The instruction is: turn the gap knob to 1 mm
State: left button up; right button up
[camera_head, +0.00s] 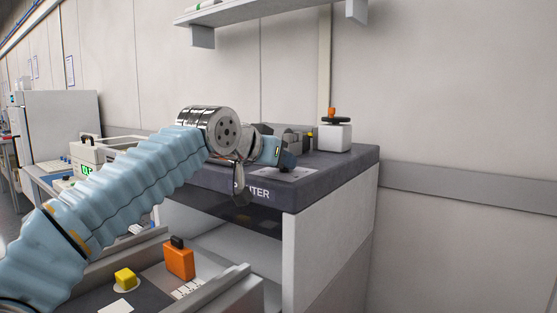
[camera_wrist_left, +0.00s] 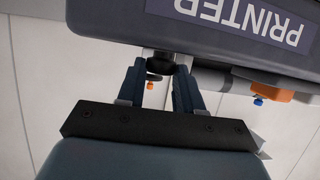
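The printer (camera_head: 328,171) is a dark grey machine top on a pale cabinet, and its lettered edge fills the top of the left wrist view (camera_wrist_left: 235,22). My left arm reaches across its front-left part in the head view. In the left wrist view, the two fingers of my left gripper (camera_wrist_left: 160,70) stand apart. A small dark knob (camera_wrist_left: 160,62) shows between the fingertips, with narrow gaps beside it. I cannot tell whether this is the gap knob, and no millimetre scale or pointer is readable. My right gripper is not in view.
A white container (camera_head: 335,138) with a black and orange top stands on the printer's back corner. In front is a lower trolley (camera_head: 240,290) with an orange block (camera_head: 179,261) and a yellow button (camera_head: 125,279). A shelf (camera_head: 250,12) hangs above.

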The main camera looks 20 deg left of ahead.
pick_arm(q)
jog(key=shift+c, duration=1.1)
jog(key=shift+d+y, duration=0.15)
jog(key=shift+y, duration=0.25)
jog(key=n+y, duration=0.2)
jog(key=d+n+y, duration=0.1)
jog(key=n+y, duration=0.5)
jog(key=y, duration=0.1)
jog(key=shift+w+d+n+g, duration=0.15)
jog(key=shift+d+n+g, duration=0.15)
jog(key=shift+d+g, duration=0.1)
jog(key=shift+w+d+n+g+y, duration=0.1)
jog(key=shift+n+g+y, duration=0.9)
jog(key=shift+n+y, duration=0.55)
jog(key=shift+g, duration=0.3)
